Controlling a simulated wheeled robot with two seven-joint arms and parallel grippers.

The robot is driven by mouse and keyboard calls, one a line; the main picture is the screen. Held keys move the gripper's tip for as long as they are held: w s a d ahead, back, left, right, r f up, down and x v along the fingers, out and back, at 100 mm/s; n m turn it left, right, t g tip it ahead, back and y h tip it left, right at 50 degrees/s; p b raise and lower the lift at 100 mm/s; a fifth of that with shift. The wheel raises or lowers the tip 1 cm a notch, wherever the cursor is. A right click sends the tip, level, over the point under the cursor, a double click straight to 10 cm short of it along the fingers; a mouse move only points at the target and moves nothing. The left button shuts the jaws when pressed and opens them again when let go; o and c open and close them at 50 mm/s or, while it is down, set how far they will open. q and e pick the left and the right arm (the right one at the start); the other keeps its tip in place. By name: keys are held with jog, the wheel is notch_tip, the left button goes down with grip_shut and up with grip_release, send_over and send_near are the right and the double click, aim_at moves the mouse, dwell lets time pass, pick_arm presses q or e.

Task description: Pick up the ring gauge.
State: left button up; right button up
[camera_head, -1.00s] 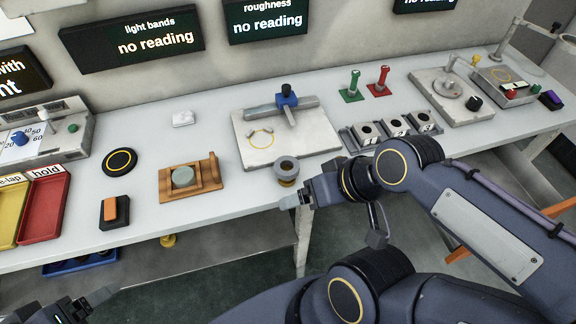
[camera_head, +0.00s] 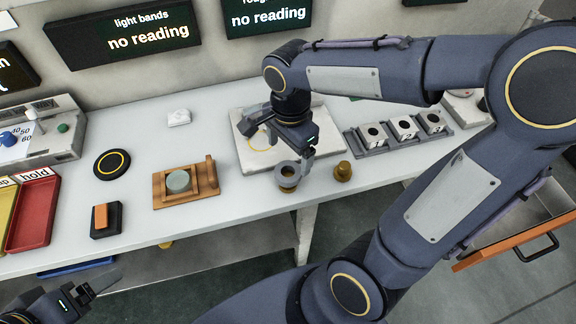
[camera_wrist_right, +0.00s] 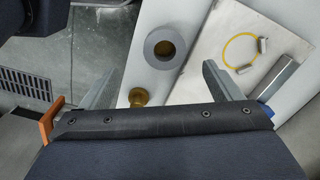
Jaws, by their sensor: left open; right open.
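The ring gauge, a thick grey ring (camera_head: 288,171) with brass showing at its hole, sits near the bench's front edge. In the right wrist view the ring (camera_wrist_right: 153,54) lies between and ahead of the two spread fingers, with brass visible through its bore. My right gripper (camera_head: 285,150) is open and empty, just behind and above the ring, with one finger close to its right side; contact cannot be told. It also shows in the right wrist view (camera_wrist_right: 160,70). My left gripper (camera_head: 92,290) is open and empty at the lower left, away from the bench top.
A brass knob-shaped piece (camera_head: 343,171) stands right of the ring. A pale plate (camera_head: 250,160) lies behind it. A rack of numbered blocks (camera_head: 372,146) is to the right, and a wooden holder (camera_head: 160,198) to the left. An orange-fronted drawer (camera_head: 500,250) hangs open at lower right.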

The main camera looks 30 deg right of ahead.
aim_at(288, 176)
jog(key=f, duration=0.8)
jog(key=shift+w+d, duration=0.1)
jog(key=shift+w, duration=0.3)
jog(key=c, duration=1.2)
jog(key=shift+r, duration=0.1)
